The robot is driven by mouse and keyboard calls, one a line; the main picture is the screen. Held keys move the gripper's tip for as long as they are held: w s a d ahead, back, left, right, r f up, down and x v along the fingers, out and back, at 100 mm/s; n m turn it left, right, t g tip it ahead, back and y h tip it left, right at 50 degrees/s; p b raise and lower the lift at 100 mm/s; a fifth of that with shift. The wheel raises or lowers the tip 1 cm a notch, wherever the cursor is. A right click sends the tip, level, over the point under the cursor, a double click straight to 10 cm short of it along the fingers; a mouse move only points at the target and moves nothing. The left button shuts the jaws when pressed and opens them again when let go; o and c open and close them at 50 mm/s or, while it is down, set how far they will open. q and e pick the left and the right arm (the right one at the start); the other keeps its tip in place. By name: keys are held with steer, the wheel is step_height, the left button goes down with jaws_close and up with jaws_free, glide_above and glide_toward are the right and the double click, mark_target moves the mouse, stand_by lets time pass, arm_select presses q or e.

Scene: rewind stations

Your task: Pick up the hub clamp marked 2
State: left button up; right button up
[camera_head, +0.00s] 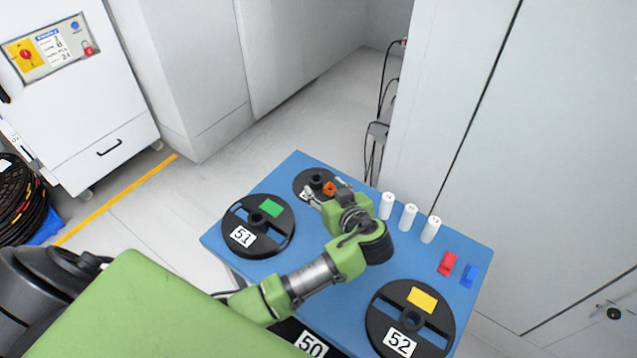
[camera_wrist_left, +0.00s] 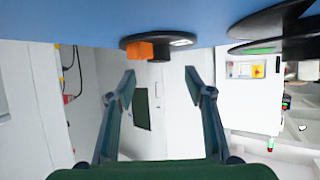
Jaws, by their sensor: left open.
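Three white cylinders stand upright in a row on the blue table: a left one (camera_head: 387,205), a middle one (camera_head: 408,217) and a right one (camera_head: 431,229). Their small marks are not readable. An orange block (camera_head: 329,188) sits on a small black disc (camera_head: 309,176) at the table's far end. A red piece (camera_head: 447,263) and a blue piece (camera_head: 468,275) lie near the right edge. I cannot tell which thing is the clamp marked 2. My left gripper (camera_head: 324,191) is open by the orange block. The left wrist view shows its fingers (camera_wrist_left: 160,85) apart and empty.
The blue table (camera_head: 300,240) carries black reels 51 (camera_head: 270,240) and 52 (camera_head: 430,335), with green and yellow patches. Label 50 (camera_head: 311,345) shows at the near edge. White cabinets stand behind and right. A machine with a panel (camera_head: 52,48) stands far left.

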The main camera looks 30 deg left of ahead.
mark_target(314, 176)
arm_select(q)
steer(key=shift+w+a+f, duration=0.25)
steer(key=shift+w+a, duration=0.1)
steer(key=shift+w, duration=0.1)
steer(key=x, duration=0.5)
steer(key=shift+p, duration=0.4)
steer(key=shift+c, duration=1.1)
jaws_close()
arm_select(e)
steer(key=shift+w+d+r, duration=0.45)
steer(key=shift+w+d, duration=0.25)
steer(key=shift+w, duration=0.05)
